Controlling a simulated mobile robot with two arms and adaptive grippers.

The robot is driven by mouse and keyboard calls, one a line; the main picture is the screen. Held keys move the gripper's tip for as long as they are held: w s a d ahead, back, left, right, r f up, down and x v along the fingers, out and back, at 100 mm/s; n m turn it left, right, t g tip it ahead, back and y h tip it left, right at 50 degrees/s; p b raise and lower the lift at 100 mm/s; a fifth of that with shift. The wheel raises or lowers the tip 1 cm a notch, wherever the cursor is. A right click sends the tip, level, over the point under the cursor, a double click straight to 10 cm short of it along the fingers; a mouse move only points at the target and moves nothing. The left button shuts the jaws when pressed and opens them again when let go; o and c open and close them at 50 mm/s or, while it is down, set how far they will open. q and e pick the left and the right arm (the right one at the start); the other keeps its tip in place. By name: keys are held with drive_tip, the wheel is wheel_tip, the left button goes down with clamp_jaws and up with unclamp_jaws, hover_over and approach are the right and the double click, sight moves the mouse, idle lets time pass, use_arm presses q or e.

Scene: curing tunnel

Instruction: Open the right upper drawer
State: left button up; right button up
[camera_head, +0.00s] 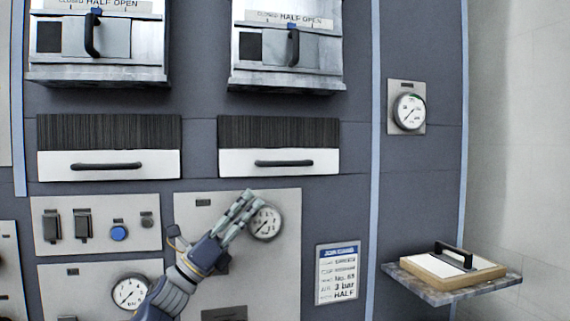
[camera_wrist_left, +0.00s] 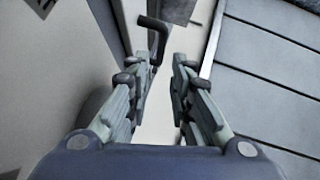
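The right drawer (camera_head: 320,163) has a white front with a black bar handle (camera_head: 284,163), below a dark ribbed strip. It looks shut. My left gripper (camera_head: 254,197) is below this handle, in front of a plate with a round gauge, fingers pointing up and slightly right. In the left wrist view, the gripper's fingers (camera_wrist_left: 166,66) stand apart with nothing between them. A dark bent bar (camera_wrist_left: 152,24) shows beyond the fingertips there; I cannot tell for sure that it is the drawer handle. My right gripper is not in view.
A similar left drawer (camera_head: 60,164) is beside it. Two metal hatches (camera_head: 330,75) are above. A gauge (camera_head: 264,224) is close behind my left fingers. A switch panel (camera_head: 98,240) is at left. A shelf (camera_head: 500,284) with a handled board juts out at lower right.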

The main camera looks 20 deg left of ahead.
sight(280, 164)
use_arm(q)
drive_tip(key=w+d+r+p, duration=0.1)
drive_tip(key=w+r+p, duration=0.1)
drive_tip(key=w+d+r+m+h+p, duration=0.1)
drive_tip(key=r+p, duration=0.1)
drive_tip(key=r, duration=0.1)
drive_tip(key=w+d+r+m+g+p, duration=0.1)
drive_tip(key=w+d+r+p, duration=0.1)
drive_tip(key=r, duration=0.1)
drive_tip(key=shift+w+d+h, duration=0.1)
drive_tip(key=shift+w+h, duration=0.2)
drive_tip(key=shift+w+d+r, duration=0.1)
drive_tip(key=shift+w+d, duration=0.15)
drive_tip(key=shift+w, duration=0.05)
drive_tip(key=shift+w+d+r+p, duration=0.1)
drive_tip(key=shift+d+r+p, duration=0.1)
drive_tip(key=shift+r+p, duration=0.1)
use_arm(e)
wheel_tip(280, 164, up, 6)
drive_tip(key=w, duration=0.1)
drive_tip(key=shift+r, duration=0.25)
use_arm(q)
drive_tip(key=shift+f, duration=0.1)
clamp_jaws()
